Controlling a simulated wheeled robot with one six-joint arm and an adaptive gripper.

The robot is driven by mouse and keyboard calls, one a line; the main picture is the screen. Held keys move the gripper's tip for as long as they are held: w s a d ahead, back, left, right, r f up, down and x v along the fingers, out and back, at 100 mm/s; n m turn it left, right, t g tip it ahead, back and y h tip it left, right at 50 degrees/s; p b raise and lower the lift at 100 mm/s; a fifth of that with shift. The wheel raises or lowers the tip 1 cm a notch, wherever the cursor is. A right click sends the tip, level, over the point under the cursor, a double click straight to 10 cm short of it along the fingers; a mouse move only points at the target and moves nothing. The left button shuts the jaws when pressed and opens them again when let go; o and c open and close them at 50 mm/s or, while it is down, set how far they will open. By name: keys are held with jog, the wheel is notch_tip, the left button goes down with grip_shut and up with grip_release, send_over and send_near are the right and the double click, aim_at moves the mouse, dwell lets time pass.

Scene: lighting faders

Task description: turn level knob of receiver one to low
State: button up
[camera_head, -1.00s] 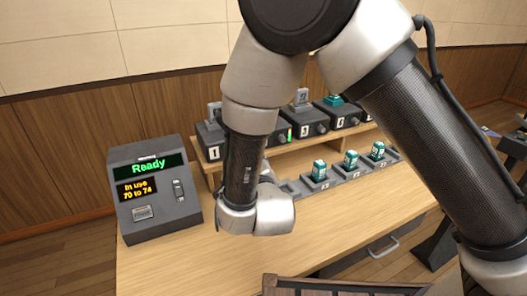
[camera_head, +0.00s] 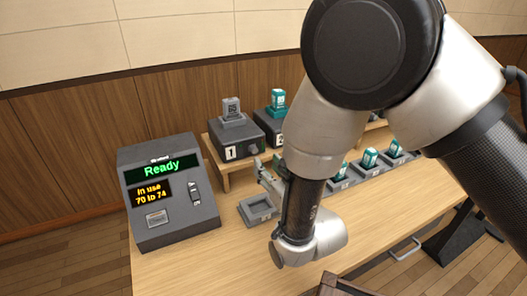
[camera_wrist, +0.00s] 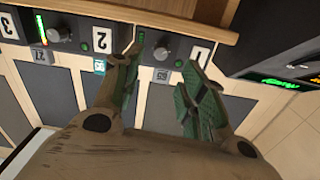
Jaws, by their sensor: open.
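Receiver one (camera_head: 232,139) is a dark grey box with a white "1" label on its front, at the left end of the shelf in the head view. Its level knob (camera_head: 254,149) is a small grey knob right of the label. In the wrist view, turned upside down, the knob (camera_wrist: 161,52) lies between the fingertips in the picture, with a small green light beside it. My gripper (camera_wrist: 163,62) is open and empty, its fingers on either side of the knob. I cannot tell whether they touch it. In the head view my gripper (camera_head: 268,175) is below receiver one, partly hidden by my arm.
A console (camera_head: 170,192) reading "Ready" and "In use 70 to 74" stands left on the table. Receiver two's label (camera_wrist: 102,40) shows beside receiver one. An empty charging slot (camera_head: 258,209) and teal packs (camera_head: 370,158) in a row sit in front of the shelf.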

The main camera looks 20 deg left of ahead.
aim_at(255, 151)
jog(key=x, duration=0.7)
jog(key=shift+w+a, duration=0.15)
jog(key=shift+a, duration=0.2)
grip_shut()
